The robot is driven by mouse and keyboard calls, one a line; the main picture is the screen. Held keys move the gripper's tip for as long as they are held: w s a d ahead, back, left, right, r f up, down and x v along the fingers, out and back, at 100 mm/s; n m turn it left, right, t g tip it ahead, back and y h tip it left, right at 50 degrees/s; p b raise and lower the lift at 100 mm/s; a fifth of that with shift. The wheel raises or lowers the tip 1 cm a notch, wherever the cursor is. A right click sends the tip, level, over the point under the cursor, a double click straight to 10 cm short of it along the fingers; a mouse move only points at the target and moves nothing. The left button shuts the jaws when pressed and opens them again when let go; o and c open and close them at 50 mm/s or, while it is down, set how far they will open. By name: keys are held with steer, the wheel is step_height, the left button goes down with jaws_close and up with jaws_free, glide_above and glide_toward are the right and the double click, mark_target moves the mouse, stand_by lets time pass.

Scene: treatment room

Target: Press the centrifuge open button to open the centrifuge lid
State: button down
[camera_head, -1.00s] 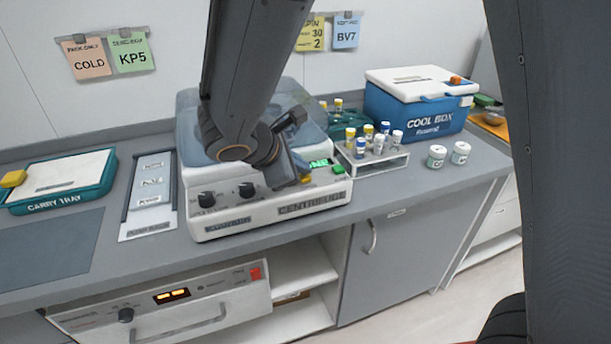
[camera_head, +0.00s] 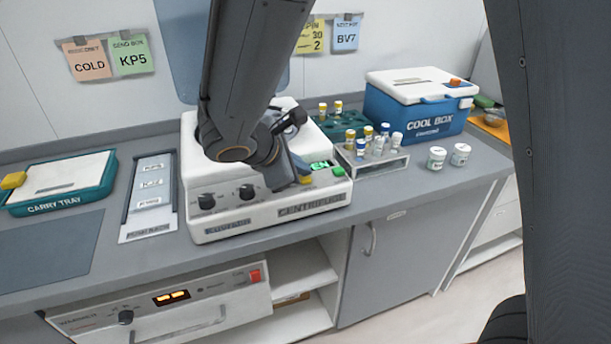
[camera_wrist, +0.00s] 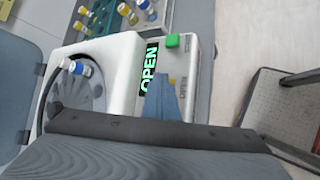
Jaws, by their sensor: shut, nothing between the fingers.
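The white centrifuge (camera_head: 225,215) stands on the counter. Its blue lid (camera_head: 178,45) is raised upright behind it, partly hidden by my arm. In the wrist view the display (camera_wrist: 148,68) reads OPEN, and the rotor (camera_wrist: 85,92) lies uncovered with a few capped tubes in it. The yellow button (camera_head: 305,179), beside an OPEN label in the wrist view, is largely hidden there by my fingers. My gripper (camera_head: 300,168) is shut and empty, its blue fingertips (camera_wrist: 162,84) pointing down at or just over this button; contact cannot be told.
A green button (camera_head: 338,171) sits close to the right of the display. A tube rack (camera_head: 385,163) stands right beside the centrifuge, with a green rack behind it. A cool box (camera_head: 415,112) and two white jars are farther right. A panel and a carry tray (camera_head: 65,200) lie left.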

mark_target(304, 181)
steer(key=shift+r+p, duration=0.3)
steer(key=shift+r, duration=0.3)
steer(key=shift+r+p, duration=1.95)
steer(key=shift+r, duration=0.6)
steer(key=shift+f, duration=0.1)
steer(key=shift+s+d+f, duration=0.1)
steer(key=shift+s+d, duration=0.05)
steer(key=shift+d, duration=0.15)
steer(key=s+d+f+m+g+y+b, duration=0.1)
steer(key=s+d+f+m+g+y, duration=0.1)
steer(key=s+d+m, duration=0.5)
steer(key=s+d+f+m+g+y, duration=0.3)
steer(key=s+d+f+m, duration=0.2)
steer(key=d+m, duration=0.3)
steer(key=s+m, duration=0.1)
steer(key=m, duration=0.3)
steer(key=shift+s+d+f+g+y+b, duration=0.2)
steer(key=shift+s+f+g+y+b, duration=0.1)
steer(key=shift+s+f+g+b, duration=0.1)
